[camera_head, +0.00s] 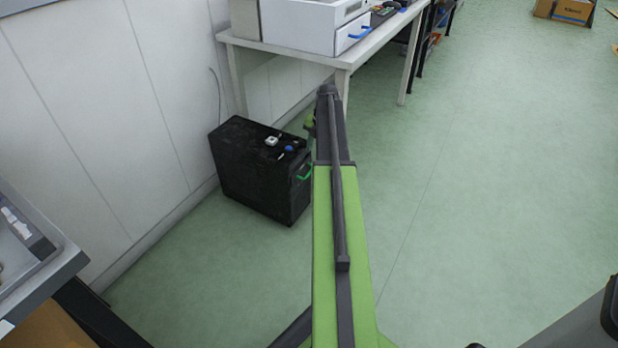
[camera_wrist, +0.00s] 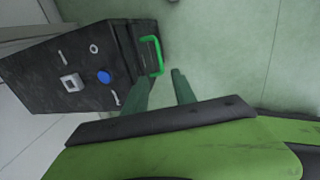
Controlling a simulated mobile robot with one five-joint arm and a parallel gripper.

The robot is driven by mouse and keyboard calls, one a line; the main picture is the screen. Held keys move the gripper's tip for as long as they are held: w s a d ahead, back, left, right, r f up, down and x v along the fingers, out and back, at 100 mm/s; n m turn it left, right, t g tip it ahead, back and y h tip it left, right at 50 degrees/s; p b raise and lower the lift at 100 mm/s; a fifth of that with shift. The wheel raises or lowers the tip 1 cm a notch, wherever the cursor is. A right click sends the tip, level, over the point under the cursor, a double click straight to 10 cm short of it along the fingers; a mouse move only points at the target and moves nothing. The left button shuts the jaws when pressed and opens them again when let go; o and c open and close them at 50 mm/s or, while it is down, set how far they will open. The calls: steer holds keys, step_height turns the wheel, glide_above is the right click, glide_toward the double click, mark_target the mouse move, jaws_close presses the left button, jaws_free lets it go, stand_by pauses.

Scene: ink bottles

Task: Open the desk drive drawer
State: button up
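A black cabinet (camera_head: 250,165) stands on the floor by the wall, and it also shows in the wrist view (camera_wrist: 45,75). It has a green handle (camera_head: 304,172) on its right-hand face, seen larger in the wrist view (camera_wrist: 158,48). My gripper (camera_wrist: 163,75) is open and empty. Its two fingertips are close to the handle's near end; whether they touch it I cannot tell. In the head view my arm hides most of the gripper. On the white desk, a white box has a drawer (camera_head: 352,37) with a blue handle (camera_head: 359,31).
Small items, including a white block (camera_head: 271,141) and a blue knob (camera_head: 291,149), lie on the cabinet top. The white desk (camera_head: 290,48) stands behind it. A grey-edged tray (camera_head: 62,262) is at the left.

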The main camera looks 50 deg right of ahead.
mark_target(309, 173)
steer(key=f+b, duration=0.3)
steer(key=f, duration=0.1)
steer(key=w+f+b, duration=0.1)
steer(key=f+b, duration=0.3)
steer(key=w+f+b, duration=0.1)
steer(key=f+b, duration=0.2)
steer(key=f, duration=0.1)
steer(key=shift+a, duration=0.25)
steer(key=shift+w, duration=0.1)
steer(key=shift+r, duration=0.1)
steer(key=shift+c, duration=0.4)
jaws_close()
